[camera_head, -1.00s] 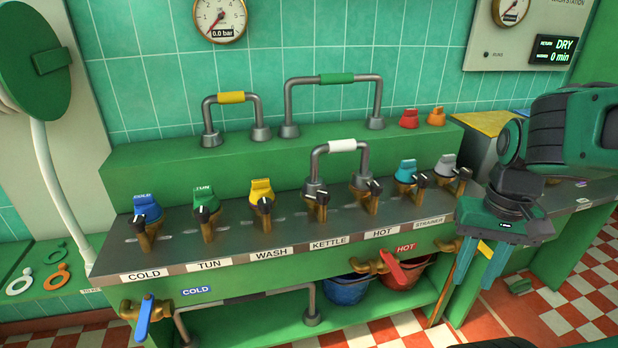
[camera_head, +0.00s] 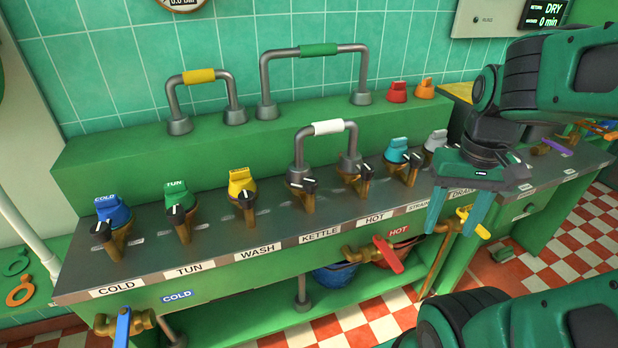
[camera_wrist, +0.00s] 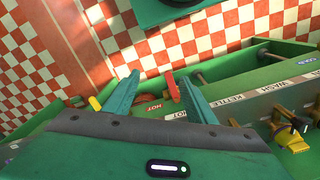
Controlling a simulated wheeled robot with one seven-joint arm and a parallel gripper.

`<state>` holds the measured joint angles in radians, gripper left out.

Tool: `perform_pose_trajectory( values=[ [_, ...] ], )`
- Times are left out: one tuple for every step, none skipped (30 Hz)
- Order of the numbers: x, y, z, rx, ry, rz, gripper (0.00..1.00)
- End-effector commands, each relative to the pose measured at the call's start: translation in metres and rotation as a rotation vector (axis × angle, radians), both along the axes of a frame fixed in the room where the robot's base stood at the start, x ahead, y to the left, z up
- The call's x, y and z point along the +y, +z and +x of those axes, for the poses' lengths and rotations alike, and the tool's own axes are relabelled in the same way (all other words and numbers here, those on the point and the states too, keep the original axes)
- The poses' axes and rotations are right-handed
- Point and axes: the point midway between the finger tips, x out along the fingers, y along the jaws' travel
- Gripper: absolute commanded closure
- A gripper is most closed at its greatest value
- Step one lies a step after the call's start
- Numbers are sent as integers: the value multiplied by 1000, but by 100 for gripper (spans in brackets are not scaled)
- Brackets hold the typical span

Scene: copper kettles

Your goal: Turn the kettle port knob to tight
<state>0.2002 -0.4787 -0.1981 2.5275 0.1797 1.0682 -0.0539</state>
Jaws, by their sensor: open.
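The kettle port (camera_head: 305,199) is a brass fitting behind the KETTLE label (camera_head: 320,236) on the grey bench top. Its black knob (camera_head: 309,186) has a white pointer mark; I cannot read tight or loose from it. A grey pipe with a white grip (camera_head: 328,127) stands with one end in the kettle port and the other in the hot port (camera_head: 364,185). My gripper (camera_head: 455,222) is open and empty, pointing down in front of the bench's right part, well right of the kettle knob. In the wrist view, my gripper (camera_wrist: 159,82) has nothing between its fingers; the kettle knob is not clear there.
Capped ports, blue (camera_head: 112,210), green (camera_head: 178,194), yellow (camera_head: 241,181) and teal (camera_head: 397,150), line the bench. Two hoop pipes stand on the back ledge. A red-handled tap (camera_head: 388,254) and a yellow tap handle (camera_head: 472,222) stick out in front, near my gripper.

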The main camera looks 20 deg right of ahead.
Motion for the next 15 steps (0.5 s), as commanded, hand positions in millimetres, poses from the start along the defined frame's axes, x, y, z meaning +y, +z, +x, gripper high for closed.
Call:
perform_pose_trajectory(
  values=[
    [0, 6, 18, 5, 57, -6, 49],
    [1, 10, 30, 7, 97, -10, 49],
    [4, 15, 48, 9, 159, -15, 49],
    [8, 20, 62, 10, 211, -19, 49],
    [12, 24, 77, 11, 263, -23, 49],
    [19, 29, 99, 12, 339, -27, 49],
    [26, 33, 115, 12, 396, -28, 49],
    [33, 36, 130, 12, 453, -30, 49],
    [43, 39, 151, 13, 529, -32, 49],
    [52, 41, 166, 13, 586, -32, 49],
    [61, 42, 181, 12, 643, -31, 49],
    [74, 44, 199, 13, 714, -29, 49],
    [84, 44, 212, 12, 767, -28, 49],
    [94, 45, 224, 12, 817, -25, 49],
    [107, 45, 239, 10, 879, -23, 49]
  ],
)
